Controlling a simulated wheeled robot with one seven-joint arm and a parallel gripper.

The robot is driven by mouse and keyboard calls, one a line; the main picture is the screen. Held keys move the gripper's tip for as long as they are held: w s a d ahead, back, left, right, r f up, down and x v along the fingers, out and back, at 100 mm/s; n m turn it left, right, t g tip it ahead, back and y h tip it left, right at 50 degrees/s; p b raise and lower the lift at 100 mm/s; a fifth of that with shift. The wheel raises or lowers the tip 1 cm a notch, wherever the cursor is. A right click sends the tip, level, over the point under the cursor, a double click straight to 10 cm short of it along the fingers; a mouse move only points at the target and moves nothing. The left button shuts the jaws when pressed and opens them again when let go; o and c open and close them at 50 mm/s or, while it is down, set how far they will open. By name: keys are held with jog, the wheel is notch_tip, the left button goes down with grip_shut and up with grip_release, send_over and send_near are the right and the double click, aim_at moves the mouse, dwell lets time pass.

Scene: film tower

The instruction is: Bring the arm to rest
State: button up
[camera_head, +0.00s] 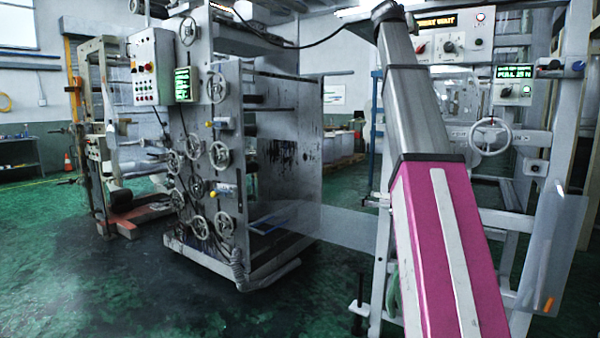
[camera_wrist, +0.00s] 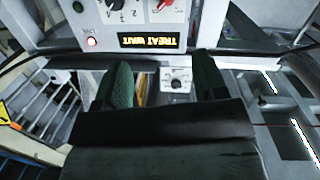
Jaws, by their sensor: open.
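My arm (camera_head: 430,190), pink below and grey above, rises across the right of the head view and leans up to the left. Its upper end reaches the top edge beside a control panel with a lit TREAT WAIT display (camera_head: 437,21). My gripper (camera_wrist: 163,75) shows in the wrist view, with two dark green fingers apart and nothing seen between them. The gripper does not show clearly in the head view. The panel (camera_wrist: 105,27) appears upside down just beyond the fingers, with knobs and a lit button; I cannot tell the exact gap.
A grey machine (camera_head: 285,150) with several handwheels stands at the centre left. A PULL display box (camera_head: 514,88) and a handwheel (camera_head: 490,136) are right of my arm. A clear film sheet (camera_head: 550,250) hangs at the right. Green floor (camera_head: 70,270) is open at the left.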

jog(key=w+a+f+n+g+y, duration=0.1)
jog(key=w+a+f+y, duration=0.1)
jog(key=f, duration=1.2)
jog(key=w+a+f+n+g+y, duration=0.1)
jog(key=w+f, duration=0.1)
jog(key=f, duration=1.2)
jog(key=w+a+f+n+g+y, duration=0.1)
jog(key=w+a+f+g+y, duration=0.15)
jog(key=f, duration=1.15)
jog(key=s+a+f+n+g+y, duration=0.1)
jog(key=s+a+f, duration=0.15)
jog(key=f, duration=1.15)
jog(key=s+a+f+n+g+y, duration=0.15)
jog(key=s+f, duration=0.25)
jog(key=f, duration=0.9)
jog(key=s+a+f+g+y, duration=0.1)
jog(key=s+a+f+g, duration=0.2)
jog(key=s+f, duration=0.9)
jog(key=s+a+f+g+y, duration=0.1)
jog(key=s+a+f+g, duration=0.2)
jog(key=s+f, duration=1)
notch_tip(320, 180, down, 5)
jog(key=shift+s+a+y, duration=0.3)
jog(key=shift+a, duration=0.4)
jog(key=shift+n, duration=0.25)
